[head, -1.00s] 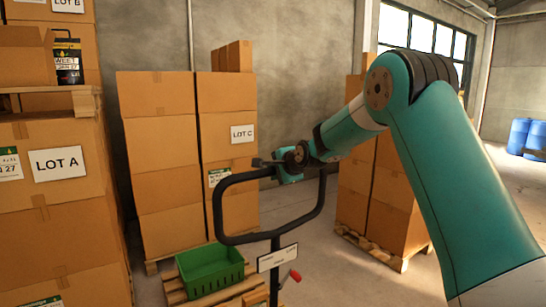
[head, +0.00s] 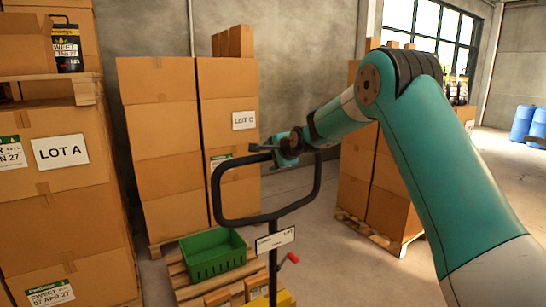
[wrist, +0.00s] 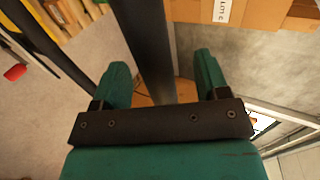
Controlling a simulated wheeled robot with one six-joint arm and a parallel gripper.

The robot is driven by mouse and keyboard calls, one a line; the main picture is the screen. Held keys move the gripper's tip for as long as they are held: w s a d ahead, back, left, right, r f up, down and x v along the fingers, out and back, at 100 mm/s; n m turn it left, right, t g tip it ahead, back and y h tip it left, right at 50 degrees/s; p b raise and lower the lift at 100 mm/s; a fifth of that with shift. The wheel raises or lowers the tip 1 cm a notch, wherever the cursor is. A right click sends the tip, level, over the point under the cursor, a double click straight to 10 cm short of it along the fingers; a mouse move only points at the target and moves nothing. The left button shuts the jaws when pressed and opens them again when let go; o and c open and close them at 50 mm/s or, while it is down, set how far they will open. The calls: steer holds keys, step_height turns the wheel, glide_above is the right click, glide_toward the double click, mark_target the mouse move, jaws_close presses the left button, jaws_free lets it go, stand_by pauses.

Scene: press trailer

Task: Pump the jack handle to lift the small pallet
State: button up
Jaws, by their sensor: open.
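The jack handle (head: 216,200) is a black loop on an upright post, with a white label plate (head: 275,239) below the loop. My gripper (head: 272,151) is at the loop's top bar. In the wrist view its two teal fingers (wrist: 161,65) are apart, and a black bar of the handle (wrist: 146,40) passes between them. Whether they touch it I cannot tell. The small pallet (head: 182,283) is low and wooden, left of the post, and carries a green crate (head: 213,268) and small boxes. Whether it sits on the floor or is raised is unclear.
A red-tipped lever (head: 292,258) sticks out from the post, above yellow jack parts (head: 272,299). Carton stacks stand at left (head: 75,215), behind (head: 160,130) and right (head: 385,190). Blue barrels (head: 523,124) are far right. Open floor lies at right.

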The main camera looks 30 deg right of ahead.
steer(key=v, duration=0.9)
steer(key=shift+b, duration=0.35)
steer(key=s+a+f+n+g+y, duration=0.2)
steer(key=s+a+n+g+y, duration=0.3)
steer(key=s+a+n, duration=1.05)
steer(key=s+a+f+n+g, duration=0.1)
steer(key=s+a+n+g, duration=0.1)
steer(key=s, duration=0.6)
steer(key=s+a+f+n+g+h, duration=0.1)
steer(key=s+a+n+g, duration=0.1)
steer(key=s, duration=0.7)
steer(key=s+a+f+n+g, duration=0.1)
steer(key=s+a+n+g, duration=0.2)
steer(key=s, duration=0.6)
steer(key=shift+n+h, duration=0.4)
steer(key=shift+n, duration=0.45)
